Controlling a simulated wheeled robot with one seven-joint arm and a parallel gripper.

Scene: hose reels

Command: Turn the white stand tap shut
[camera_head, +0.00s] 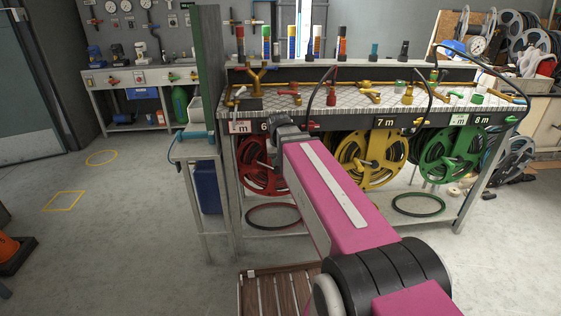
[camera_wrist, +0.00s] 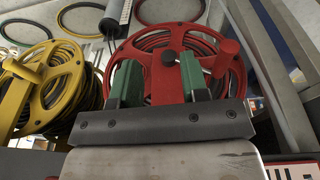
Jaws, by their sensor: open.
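In the head view, a small tap with a pale lever (camera_head: 238,97) stands at the left end of the bench top, and I take it for the white stand tap. It is too small to tell how its lever is turned. My gripper (camera_wrist: 160,78) is open, with two green fingers apart and nothing held between them. In the head view the end of my arm is at the bench's front edge, to the right of and below that tap, and the fingers are hidden. The tap is not seen in the wrist view.
The red hose reel (camera_wrist: 150,92) lies beyond my fingers, beside the yellow reel (camera_wrist: 62,80). The green reel (camera_head: 452,152) hangs further right. A red-handled tap (camera_head: 290,93) and several others crowd the bench top. A dark green post (camera_head: 208,65) stands at its left. The left floor is mostly clear.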

